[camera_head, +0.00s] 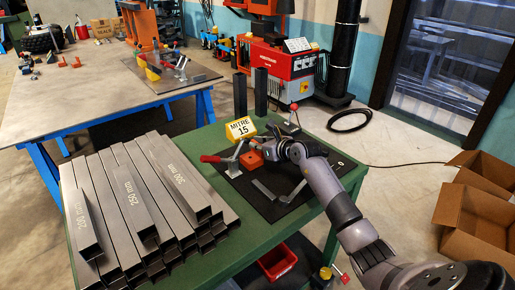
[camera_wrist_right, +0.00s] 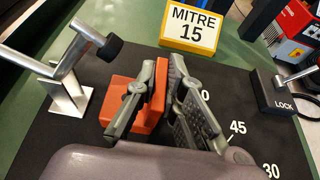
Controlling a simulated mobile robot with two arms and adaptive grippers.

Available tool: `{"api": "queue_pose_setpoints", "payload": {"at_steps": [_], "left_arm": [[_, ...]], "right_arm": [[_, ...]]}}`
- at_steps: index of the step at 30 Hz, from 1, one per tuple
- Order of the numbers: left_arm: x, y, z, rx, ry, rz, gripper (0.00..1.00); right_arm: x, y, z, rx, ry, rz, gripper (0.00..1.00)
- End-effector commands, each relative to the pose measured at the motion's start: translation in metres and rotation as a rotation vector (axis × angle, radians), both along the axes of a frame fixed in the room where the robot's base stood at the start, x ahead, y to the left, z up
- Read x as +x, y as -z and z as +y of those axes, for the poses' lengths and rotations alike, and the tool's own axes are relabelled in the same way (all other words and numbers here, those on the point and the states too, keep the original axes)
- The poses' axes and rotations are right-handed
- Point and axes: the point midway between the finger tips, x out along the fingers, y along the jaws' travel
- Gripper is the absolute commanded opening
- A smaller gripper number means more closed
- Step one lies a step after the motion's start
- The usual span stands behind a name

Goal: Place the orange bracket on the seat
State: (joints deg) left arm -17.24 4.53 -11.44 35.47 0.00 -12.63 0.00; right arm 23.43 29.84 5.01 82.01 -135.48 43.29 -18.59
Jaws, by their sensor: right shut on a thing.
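The orange bracket (camera_head: 251,160) is at the back left part of a black plate (camera_head: 236,178) on the green table. My right gripper (camera_head: 268,153) reaches it from the right. In the right wrist view the two fingers (camera_wrist_right: 156,95) are closed on the upright wall of the orange bracket (camera_wrist_right: 150,117), one finger on each side. Whether the bracket rests on the plate or hangs just above it cannot be told. The seat cannot be made out as a separate part. My left gripper is not in view.
A toggle clamp with a red handle (camera_head: 211,158) stands left of the bracket. A yellow MITRE 15 block (camera_head: 241,128) is behind it, and a LOCK block (camera_wrist_right: 272,92) is to the right. Steel tubes (camera_head: 128,190) fill the table's left side.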

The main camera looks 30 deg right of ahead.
Motion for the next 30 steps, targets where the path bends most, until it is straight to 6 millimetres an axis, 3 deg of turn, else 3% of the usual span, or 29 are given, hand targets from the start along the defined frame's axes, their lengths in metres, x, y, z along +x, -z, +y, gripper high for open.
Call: {"api": "queue_pose_setpoints", "payload": {"at_steps": [6,7,15,26,30], "left_arm": [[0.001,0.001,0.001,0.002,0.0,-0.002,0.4],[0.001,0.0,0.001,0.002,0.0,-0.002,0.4],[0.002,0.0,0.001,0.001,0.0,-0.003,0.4],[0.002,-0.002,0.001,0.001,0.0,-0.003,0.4],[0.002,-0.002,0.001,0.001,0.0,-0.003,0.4]], "right_arm": [[0.0,0.0,0.0,0.0,0.001,-0.004,0.0],[0.0,0.002,0.0,0.0,0.0,0.001,0.11],[0.0,0.002,0.0,0.0,0.0,0.0,0.29],[0.0,-0.003,0.0,0.0,0.0,-0.001,0.3],[-0.013,-0.006,-0.002,-0.002,0.0,0.001,0.3]]}}
